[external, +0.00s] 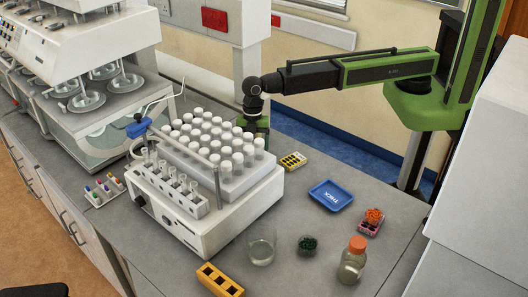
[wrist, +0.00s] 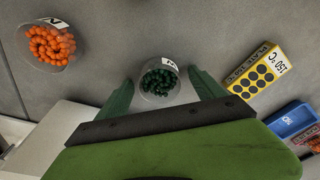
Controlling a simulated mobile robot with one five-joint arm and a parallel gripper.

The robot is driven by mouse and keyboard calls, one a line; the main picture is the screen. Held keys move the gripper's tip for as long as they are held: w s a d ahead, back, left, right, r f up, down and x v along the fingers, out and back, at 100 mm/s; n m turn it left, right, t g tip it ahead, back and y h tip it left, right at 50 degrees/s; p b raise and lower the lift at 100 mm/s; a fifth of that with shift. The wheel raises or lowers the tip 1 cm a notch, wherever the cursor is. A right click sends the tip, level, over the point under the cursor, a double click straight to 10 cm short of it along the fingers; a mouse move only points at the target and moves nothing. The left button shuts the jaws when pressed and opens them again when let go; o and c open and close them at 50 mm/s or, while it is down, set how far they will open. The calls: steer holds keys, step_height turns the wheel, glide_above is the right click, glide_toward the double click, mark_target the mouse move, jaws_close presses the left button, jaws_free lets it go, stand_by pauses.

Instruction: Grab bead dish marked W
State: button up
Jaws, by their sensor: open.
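In the wrist view a clear round dish of dark green beads (wrist: 159,82) lies between the two green fingers of my open gripper (wrist: 161,76), not clamped. A small white label sits on its rim, its letter too small to read surely. A second clear dish, of orange beads (wrist: 50,46), lies at the upper left, its label like an N or Z. In the external view my gripper (external: 262,126) is low behind the rack of white-capped vials, which hides its fingertips and both these dishes. Another dish of green beads (external: 307,244) stands at the front, away from my gripper.
A yellow block with dark holes (wrist: 252,70) and a blue tray (wrist: 292,121) lie right of my gripper in the wrist view. The white machine with vials (external: 210,220) stands close to my gripper. A jar (external: 352,265) and a beaker (external: 262,247) stand in front.

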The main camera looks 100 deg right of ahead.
steer(key=shift+r, duration=0.1)
steer(key=c, duration=1.5)
step_height(320, 180, up, 5)
steer(key=p, duration=0.5)
steer(key=shift+d+r, duration=0.15)
steer(key=s+d+r+p, duration=0.1)
steer(key=d+p, duration=0.1)
steer(key=d, duration=0.1)
steer(key=d+r+p, duration=0.1)
steer(key=d+r, duration=0.1)
steer(key=d, duration=0.1)
steer(key=s+d+r+p, duration=0.1)
steer(key=d+r+p, duration=0.1)
steer(key=d, duration=0.2)
steer(key=shift+s+r+p, duration=0.15)
steer(key=shift+s+p, duration=0.15)
steer(key=shift+s, duration=0.05)
steer(key=shift+s+d+r, duration=0.2)
steer(key=shift+s+d, duration=0.05)
steer(key=shift+d, duration=0.3)
